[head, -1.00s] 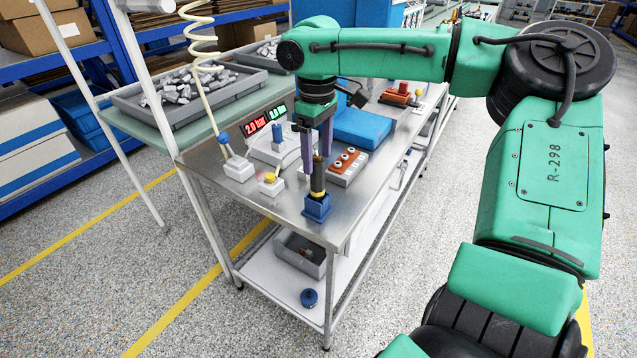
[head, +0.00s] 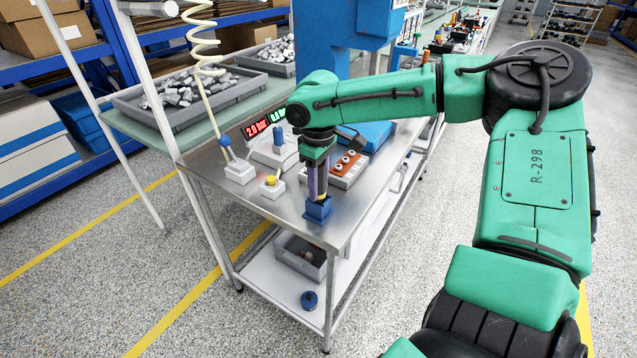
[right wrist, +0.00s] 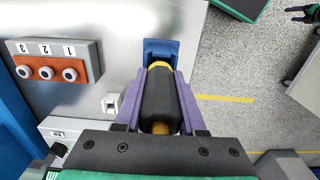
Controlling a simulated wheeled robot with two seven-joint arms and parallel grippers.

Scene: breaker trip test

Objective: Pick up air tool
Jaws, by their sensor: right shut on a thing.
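The air tool (right wrist: 158,98), a black cylinder with yellow-orange bands, stands upright in a blue holder (head: 318,209) at the near corner of the steel bench. The holder also shows at the top middle of the right wrist view (right wrist: 160,50). My right gripper (head: 317,186) points down over the holder, its purple fingers shut on the tool from both sides. In the head view the fingers hide most of the tool. My left gripper (right wrist: 298,13) shows small and dark at the upper right of the right wrist view, its jaws apart, away from the bench.
A grey bin (head: 300,255) is on the lower shelf.

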